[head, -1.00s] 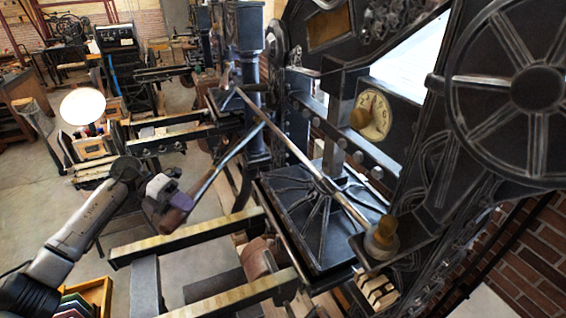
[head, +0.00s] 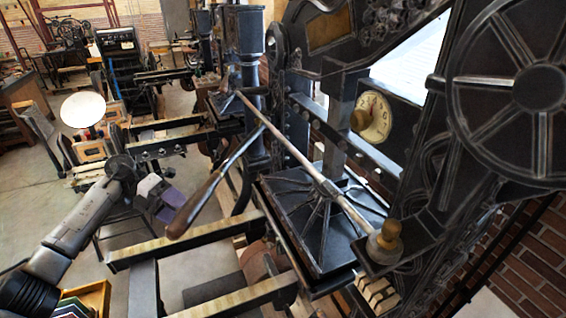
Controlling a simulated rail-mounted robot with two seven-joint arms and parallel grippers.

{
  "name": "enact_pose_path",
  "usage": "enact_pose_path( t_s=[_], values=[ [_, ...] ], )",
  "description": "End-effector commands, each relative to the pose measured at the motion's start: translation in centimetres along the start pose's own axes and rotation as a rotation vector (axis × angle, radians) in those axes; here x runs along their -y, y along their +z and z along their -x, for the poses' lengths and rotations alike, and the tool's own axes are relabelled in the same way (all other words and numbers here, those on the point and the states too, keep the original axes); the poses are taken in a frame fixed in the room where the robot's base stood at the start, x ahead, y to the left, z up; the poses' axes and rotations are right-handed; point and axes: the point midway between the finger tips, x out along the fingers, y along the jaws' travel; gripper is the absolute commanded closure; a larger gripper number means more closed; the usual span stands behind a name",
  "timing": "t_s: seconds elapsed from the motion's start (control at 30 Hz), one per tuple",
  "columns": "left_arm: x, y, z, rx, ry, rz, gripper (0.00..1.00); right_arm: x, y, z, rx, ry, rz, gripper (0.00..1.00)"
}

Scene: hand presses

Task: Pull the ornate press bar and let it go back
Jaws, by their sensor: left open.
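The ornate press (head: 325,215) fills the right half of the head view, dark metal with a ribbed plate, a dial and a large wheel. Its bar (head: 219,180) slants down to the left from the press and ends in a brown wooden handle (head: 195,205). My left gripper (head: 168,202) is open, just left of the wooden handle, with a visible gap between them. Nothing is in its jaws. My right gripper is not in view.
Pale wooden rails (head: 185,242) run below the handle. A long pale rod (head: 300,160) with a brass knob (head: 388,235) crosses above the ribbed plate. A round white disc (head: 83,109) stands at the left. Open floor lies at the left.

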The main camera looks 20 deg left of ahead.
Motion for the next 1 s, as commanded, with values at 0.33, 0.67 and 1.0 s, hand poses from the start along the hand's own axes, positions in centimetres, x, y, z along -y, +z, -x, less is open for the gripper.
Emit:
enact_pose_path(
  t_s=[0.33,0.67,1.0],
  values=[
    [0.1,-0.1,0.2,0.001,0.000,-0.001,0.00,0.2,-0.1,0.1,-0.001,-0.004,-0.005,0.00],
    [0.4,-2.3,5.7,0.002,0.000,0.001,0.00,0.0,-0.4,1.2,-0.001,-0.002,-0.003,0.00],
    [0.5,-4.5,7.3,0.000,0.003,0.000,0.00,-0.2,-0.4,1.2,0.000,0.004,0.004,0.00]
  ],
)
